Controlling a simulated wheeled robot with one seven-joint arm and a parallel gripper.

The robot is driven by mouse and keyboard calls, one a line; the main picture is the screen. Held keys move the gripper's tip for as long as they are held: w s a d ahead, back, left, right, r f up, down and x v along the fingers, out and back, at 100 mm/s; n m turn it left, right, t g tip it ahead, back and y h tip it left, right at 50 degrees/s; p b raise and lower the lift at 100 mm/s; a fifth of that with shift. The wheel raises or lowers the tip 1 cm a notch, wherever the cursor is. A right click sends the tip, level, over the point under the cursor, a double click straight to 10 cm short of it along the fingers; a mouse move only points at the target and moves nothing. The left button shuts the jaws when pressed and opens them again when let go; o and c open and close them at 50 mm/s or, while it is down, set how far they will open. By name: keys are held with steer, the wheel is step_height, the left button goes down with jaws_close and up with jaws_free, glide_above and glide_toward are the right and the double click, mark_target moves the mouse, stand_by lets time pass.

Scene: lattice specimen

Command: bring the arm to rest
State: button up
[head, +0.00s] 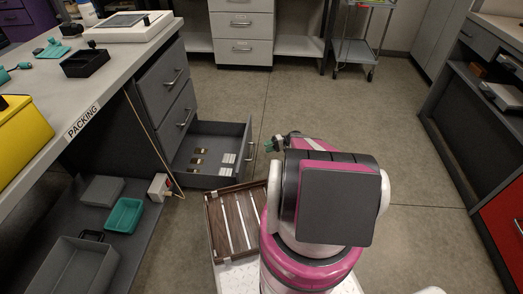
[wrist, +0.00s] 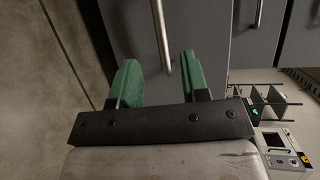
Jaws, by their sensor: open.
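My arm (head: 325,205) extends forward over the floor, pink and white with a dark square cover. My gripper shows small at its far end in the head view, partly hidden by the arm, close to the front of an open drawer (head: 212,128). In the wrist view my gripper (wrist: 160,78) has its two green fingers apart. A metal bar handle (wrist: 161,35) on a grey front shows between and beyond the fingers. I cannot tell whether they touch it. The fingers hold nothing that I can see.
The open drawer juts from the packing bench (head: 110,75) and holds several small brown and pale pieces. A slatted wooden tray (head: 213,225) lies beside my arm. Grey bins stand on the low left shelf. Floor (head: 335,105) is clear ahead; a dark cabinet (head: 455,120) stands right.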

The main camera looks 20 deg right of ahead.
steer(key=shift+d+r, duration=0.1)
steer(key=shift+d, duration=0.4)
